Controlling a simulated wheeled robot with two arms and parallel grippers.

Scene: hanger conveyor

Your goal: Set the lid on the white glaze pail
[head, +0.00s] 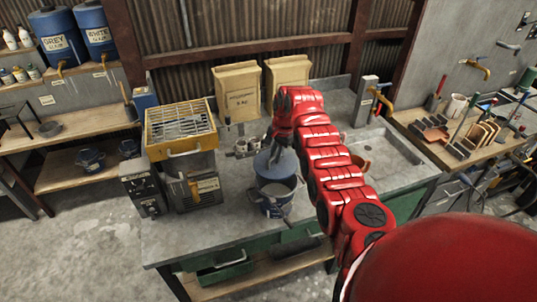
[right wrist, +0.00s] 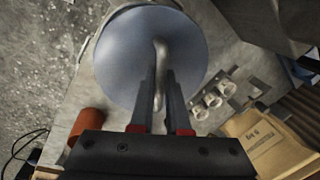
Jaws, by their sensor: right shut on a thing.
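The pail (head: 272,207) is blue with pale contents and stands open on the grey bench in the head view. The lid (head: 264,165) is a round blue disc, held tilted over the pail's far side, apart from or touching the rim; I cannot tell which. In the right wrist view the lid (right wrist: 125,60) fills the upper middle, with a bent metal handle (right wrist: 160,62). My right gripper (head: 281,142) is shut on this handle; its fingers (right wrist: 160,100) show in the wrist view. The lid hides most of the pail there. My left gripper is out of view.
A yellow-topped machine (head: 181,125) stands left of the pail. Two paper sacks (head: 237,90) stand behind, with small cups (head: 241,148) in front of them. A sink (head: 385,150) is to the right. Bare bench top lies in front of the pail.

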